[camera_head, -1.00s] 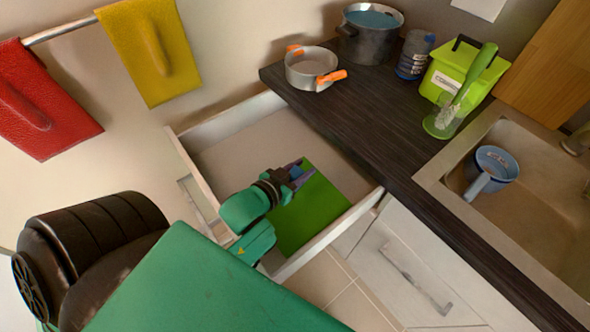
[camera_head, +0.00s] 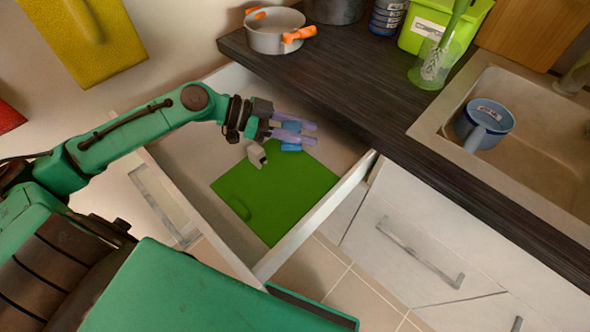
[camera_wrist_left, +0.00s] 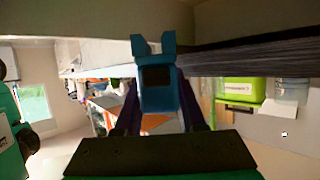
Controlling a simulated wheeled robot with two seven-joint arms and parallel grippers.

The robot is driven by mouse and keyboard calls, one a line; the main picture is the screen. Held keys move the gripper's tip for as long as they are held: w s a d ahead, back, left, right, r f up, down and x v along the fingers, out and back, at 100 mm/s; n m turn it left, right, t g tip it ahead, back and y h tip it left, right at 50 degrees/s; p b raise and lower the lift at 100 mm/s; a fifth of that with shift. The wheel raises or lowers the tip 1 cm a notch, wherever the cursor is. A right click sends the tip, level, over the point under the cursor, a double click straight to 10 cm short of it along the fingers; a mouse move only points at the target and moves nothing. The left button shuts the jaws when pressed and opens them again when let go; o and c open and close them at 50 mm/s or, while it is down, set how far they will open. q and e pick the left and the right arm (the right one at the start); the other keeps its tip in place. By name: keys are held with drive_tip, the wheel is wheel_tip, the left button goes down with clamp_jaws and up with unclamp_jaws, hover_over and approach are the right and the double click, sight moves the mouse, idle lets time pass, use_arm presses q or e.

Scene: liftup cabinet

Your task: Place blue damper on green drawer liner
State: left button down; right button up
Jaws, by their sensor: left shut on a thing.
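The blue damper (camera_head: 291,127) is held between the purple fingers of my left gripper (camera_head: 308,133). In the left wrist view the damper (camera_wrist_left: 160,88) sits upright between both fingers, with two prongs at its top and a dark recess in its face. The green drawer liner (camera_head: 285,195) lies flat on the bottom of the open drawer. In the head view the gripper and damper appear at the liner's far edge, near the counter; their height above the drawer floor is hard to judge. My right gripper is not in view.
The open drawer's pale front wall (camera_head: 315,218) borders the liner. The dark counter (camera_head: 375,85) overhangs the far side, with a pan (camera_head: 274,36), a green box (camera_head: 428,28) and a sink holding a blue mug (camera_head: 483,125). The liner's middle is clear.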

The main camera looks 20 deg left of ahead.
use_arm(q)
wheel_tip(320, 180, down, 13)
drive_tip(key=shift+f+b, duration=0.15)
drive_tip(key=shift+b, duration=0.35)
drive_tip(key=shift+f, duration=0.1)
drive_tip(key=c, duration=0.5)
unclamp_jaws()
drive_tip(key=shift+a, duration=0.2)
drive_tip(key=p+v, duration=0.2)
drive_tip(key=v, duration=0.9)
drive_tip(key=shift+d+r, duration=0.1)
drive_tip(key=shift+r, duration=0.1)
drive_tip(key=shift+s+a, duration=0.2)
drive_tip(key=shift+a, duration=0.1)
